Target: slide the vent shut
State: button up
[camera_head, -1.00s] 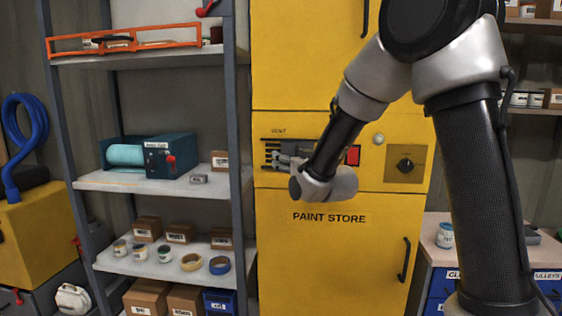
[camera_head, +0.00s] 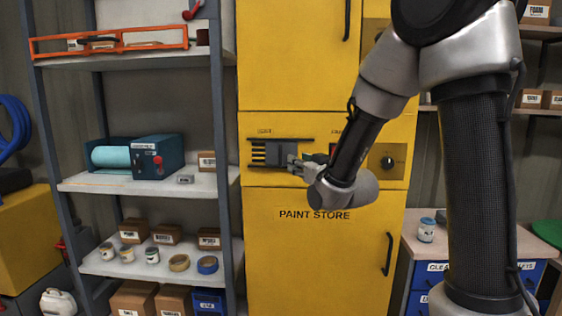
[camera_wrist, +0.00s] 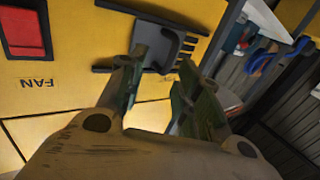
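The vent is set in the yellow paint store cabinet (camera_head: 315,260). Its dark grey sliding plate (camera_head: 284,152) sits between two dark rails, with several slots (camera_head: 258,153) showing to its left. In the wrist view the plate (camera_wrist: 165,42) lies just beyond the fingertips, with bare slots (camera_wrist: 190,42) to its right. My gripper (camera_head: 293,164) is at the plate's lower right in the head view. In the wrist view its fingers (camera_wrist: 153,70) are spread, with nothing clearly held between them. I cannot tell whether a finger touches the plate.
A red fan switch (camera_wrist: 25,30) is beside the vent, mostly hidden by my arm in the head view. A dark knob (camera_head: 388,162) is farther right. A grey shelf rack (camera_head: 150,183) with boxes and tins stands left of the cabinet. A bench (camera_head: 480,240) stands right.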

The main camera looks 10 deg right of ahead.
aim_at(281, 156)
jog(key=shift+y, duration=0.6)
jog(key=x, duration=0.4)
jog(key=a+x, duration=0.1)
jog(key=x, duration=0.3)
jog(key=shift+w+a+r, duration=0.1)
jog(key=shift+a+r, duration=0.1)
jog(key=c, duration=0.7)
grip_shut()
jog(key=shift+a, duration=0.1)
